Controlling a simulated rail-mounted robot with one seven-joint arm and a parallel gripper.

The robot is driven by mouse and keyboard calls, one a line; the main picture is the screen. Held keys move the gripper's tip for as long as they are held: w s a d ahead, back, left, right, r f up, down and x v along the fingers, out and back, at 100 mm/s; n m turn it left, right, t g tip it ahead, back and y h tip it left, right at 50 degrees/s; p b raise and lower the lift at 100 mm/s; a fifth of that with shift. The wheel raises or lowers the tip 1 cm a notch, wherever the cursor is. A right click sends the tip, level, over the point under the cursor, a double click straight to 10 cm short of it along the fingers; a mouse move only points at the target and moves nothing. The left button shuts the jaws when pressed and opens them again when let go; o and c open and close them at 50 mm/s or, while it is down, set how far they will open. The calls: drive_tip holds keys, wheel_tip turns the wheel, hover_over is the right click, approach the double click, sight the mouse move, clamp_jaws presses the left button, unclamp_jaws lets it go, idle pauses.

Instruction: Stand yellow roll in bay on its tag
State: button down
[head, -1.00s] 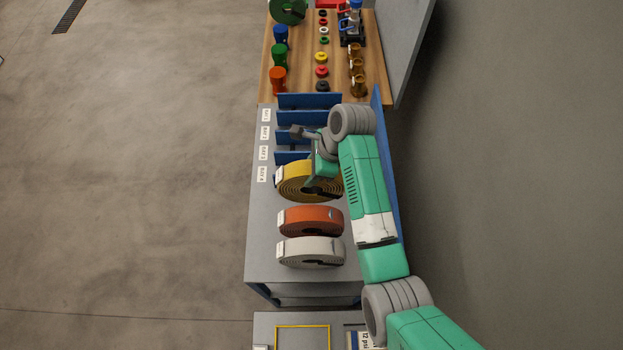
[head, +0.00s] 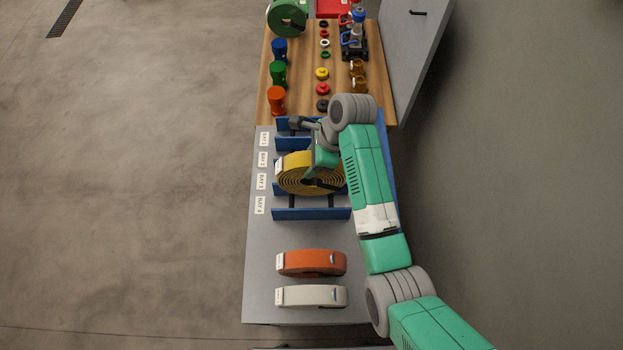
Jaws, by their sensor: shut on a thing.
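The yellow roll (head: 296,180) is a flat coil with a white tag on its left edge. My gripper (head: 314,174) is shut on it near its middle, and my arm covers its right part. The roll shows over the rack of blue dividers (head: 292,214), around the bay 2 and bay 3 labels. It hides part of the dividers there. I cannot tell its height above the rack or whether it touches a divider. White labels for bay 1 (head: 264,138), bay 2 (head: 263,159), bay 3 (head: 261,182) and bay 4 (head: 259,205) run along the left edge.
An orange roll (head: 305,263) and a white roll (head: 305,297) stand on the grey bench top (head: 262,240), nearer than the rack. A wooden top (head: 300,65) beyond holds coloured fittings and a green roll (head: 287,18). Bare bench lies between rack and orange roll.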

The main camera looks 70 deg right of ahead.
sight(311, 183)
drive_tip(key=shift+s+a+f+p, duration=0.1)
drive_tip(key=shift+a+f+p, duration=0.05)
drive_tip(key=shift+f, duration=2.35)
drive_tip(key=shift+a+f+p, duration=0.1)
drive_tip(key=shift+f+p, duration=0.05)
drive_tip(key=shift+f, duration=2.35)
drive_tip(key=c, duration=1.3)
unclamp_jaws()
drive_tip(key=shift+f, duration=0.25)
drive_tip(key=o, duration=0.5)
drive_tip(key=shift+c, duration=0.2)
drive_tip(key=v, duration=1.2)
drive_tip(key=shift+r, duration=0.15)
